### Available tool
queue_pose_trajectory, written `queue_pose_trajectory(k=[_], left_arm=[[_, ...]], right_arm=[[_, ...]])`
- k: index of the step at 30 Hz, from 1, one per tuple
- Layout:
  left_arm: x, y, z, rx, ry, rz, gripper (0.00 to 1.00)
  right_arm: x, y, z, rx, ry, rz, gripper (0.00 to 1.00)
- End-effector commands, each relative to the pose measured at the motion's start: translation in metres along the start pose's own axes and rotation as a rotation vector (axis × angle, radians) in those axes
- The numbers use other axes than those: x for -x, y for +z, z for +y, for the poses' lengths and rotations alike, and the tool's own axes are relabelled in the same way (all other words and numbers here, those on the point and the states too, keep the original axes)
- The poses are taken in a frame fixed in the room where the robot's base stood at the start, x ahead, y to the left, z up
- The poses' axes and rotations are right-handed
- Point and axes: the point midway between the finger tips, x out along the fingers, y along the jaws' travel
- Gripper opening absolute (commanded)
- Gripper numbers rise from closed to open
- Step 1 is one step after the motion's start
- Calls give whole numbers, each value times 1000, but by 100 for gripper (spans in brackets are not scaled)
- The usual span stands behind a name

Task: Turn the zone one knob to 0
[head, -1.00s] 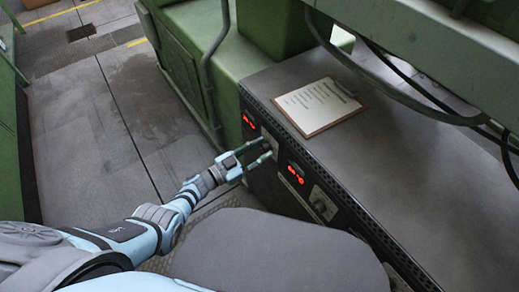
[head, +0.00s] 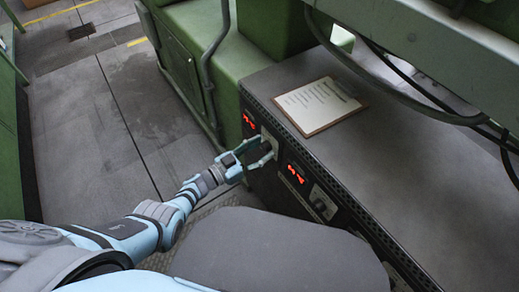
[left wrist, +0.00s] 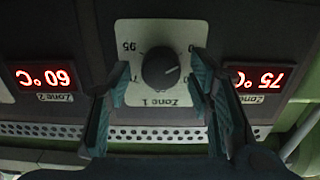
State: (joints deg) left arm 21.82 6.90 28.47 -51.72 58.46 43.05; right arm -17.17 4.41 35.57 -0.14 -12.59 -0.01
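The zone one knob (left wrist: 160,68) is a round black dial with a pale pointer mark on a light plate (left wrist: 135,38) labelled "Zone 1", seen upside down in the left wrist view. The plate shows "95" near one edge; other numbers are partly hidden. My left gripper (left wrist: 163,90) is open, its green fingers on either side of the knob, with gaps visible. In the head view my left gripper (head: 262,152) is at the front face of the dark control cabinet (head: 310,125). My right gripper is not in view.
A red display (left wrist: 258,78) reads 75°C beside the Zone 1 plate; another display (left wrist: 45,78) reads 60°C, labelled Zone 2. A second knob (head: 321,205) sits further along the cabinet. A clipboard (head: 320,105) lies on the cabinet top. Open floor (head: 100,130) is to the left.

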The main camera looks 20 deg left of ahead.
Motion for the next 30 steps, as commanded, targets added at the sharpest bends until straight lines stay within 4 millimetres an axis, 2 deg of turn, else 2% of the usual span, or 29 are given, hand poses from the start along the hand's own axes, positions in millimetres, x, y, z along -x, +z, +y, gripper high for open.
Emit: queue_pose_trajectory(k=[5,8,11,14,18,22,25,30], left_arm=[[0,0,0,-1,0,1,50],[1,0,-1,-1,-1,1,50],[9,1,-1,-2,-2,-1,50],[28,1,-1,-4,-2,-2,50],[68,1,0,-3,0,-4,50],[100,1,0,-1,0,-2,50],[115,0,0,0,0,-1,50],[120,0,0,0,0,1,50]], right_arm=[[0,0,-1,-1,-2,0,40],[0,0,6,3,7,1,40],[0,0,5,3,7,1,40],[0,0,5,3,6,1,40],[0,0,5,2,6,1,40],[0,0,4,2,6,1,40],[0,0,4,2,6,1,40],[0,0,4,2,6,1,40]])
